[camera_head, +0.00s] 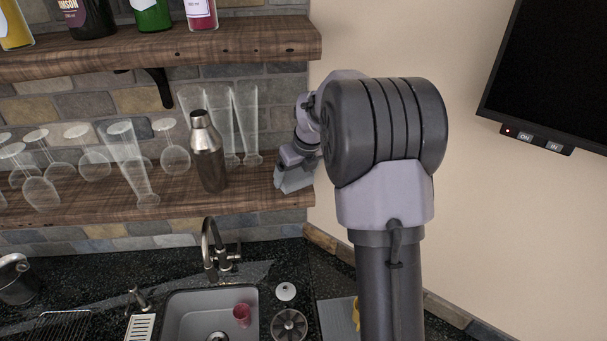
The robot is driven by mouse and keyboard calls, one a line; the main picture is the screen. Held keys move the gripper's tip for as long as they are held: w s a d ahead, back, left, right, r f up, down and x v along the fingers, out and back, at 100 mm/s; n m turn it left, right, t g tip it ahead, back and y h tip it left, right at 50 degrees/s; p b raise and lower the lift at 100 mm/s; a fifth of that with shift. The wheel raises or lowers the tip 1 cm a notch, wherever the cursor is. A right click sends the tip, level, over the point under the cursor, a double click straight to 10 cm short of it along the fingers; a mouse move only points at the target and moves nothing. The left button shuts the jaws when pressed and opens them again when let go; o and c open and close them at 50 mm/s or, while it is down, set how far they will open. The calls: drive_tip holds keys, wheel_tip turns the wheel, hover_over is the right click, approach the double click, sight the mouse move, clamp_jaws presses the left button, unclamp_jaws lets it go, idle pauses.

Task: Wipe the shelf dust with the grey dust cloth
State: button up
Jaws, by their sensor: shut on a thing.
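I cannot make out any dust on the shelf at this distance.
A steel shaker (208,155) stands left of the cloth, with tall clear glasses (245,120) behind and several more glasses leftward. An upper shelf (170,48) holds bottles. Below are a faucet (213,250) and sink (190,308). A wall screen (550,75) is at right.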

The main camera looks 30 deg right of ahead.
drive_tip(key=shift+w+a+f, duration=0.1)
drive_tip(key=shift+w+a, duration=0.15)
drive_tip(key=shift+a, duration=0.3)
drive_tip(key=shift+w+a+f, duration=0.1)
drive_tip(key=shift+w+a, duration=0.1)
drive_tip(key=shift+a, duration=0.3)
drive_tip(key=shift+w+a+r+b, duration=0.15)
drive_tip(key=shift+w+a, duration=0.3)
drive_tip(key=shift+a, duration=0.55)
drive_tip(key=shift+w+a+b, duration=0.25)
drive_tip(key=shift+w+a, duration=0.15)
drive_tip(key=shift+a, duration=0.6)
drive_tip(key=shift+d+r, duration=0.1)
drive_tip(key=shift+r, duration=0.25)
wheel_tip(320, 180, up, 5)
drive_tip(key=p, duration=0.3)
drive_tip(key=shift+r+p, duration=0.2)
drive_tip(key=shift+p, duration=0.15)
